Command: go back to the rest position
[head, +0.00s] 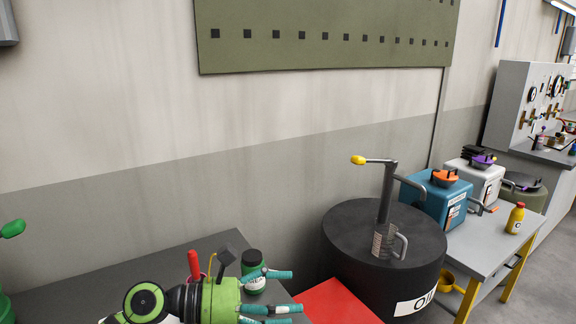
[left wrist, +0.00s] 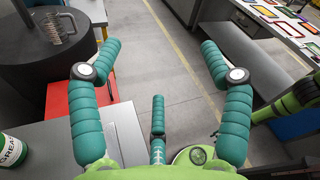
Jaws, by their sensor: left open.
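My left gripper (head: 288,293) is at the bottom of the head view, over the right end of a dark grey bench (head: 120,271). Its teal fingers are spread and hold nothing. In the left wrist view the open fingers (left wrist: 160,50) point out over the grey floor. A dark green jar with a black lid (head: 254,262) stands on the bench just behind the gripper in the head view. A green arm link, which looks like mine, shows at the right of the left wrist view. My right gripper is not seen.
A black oil drum with a hand pump (head: 345,228) stands right of the bench, beside a red surface (head: 335,303). Further right, a grey table (head: 486,243) bears a blue box (head: 434,205) and a yellow bottle (head: 515,218). Open floor (left wrist: 165,85) lies between the fingers.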

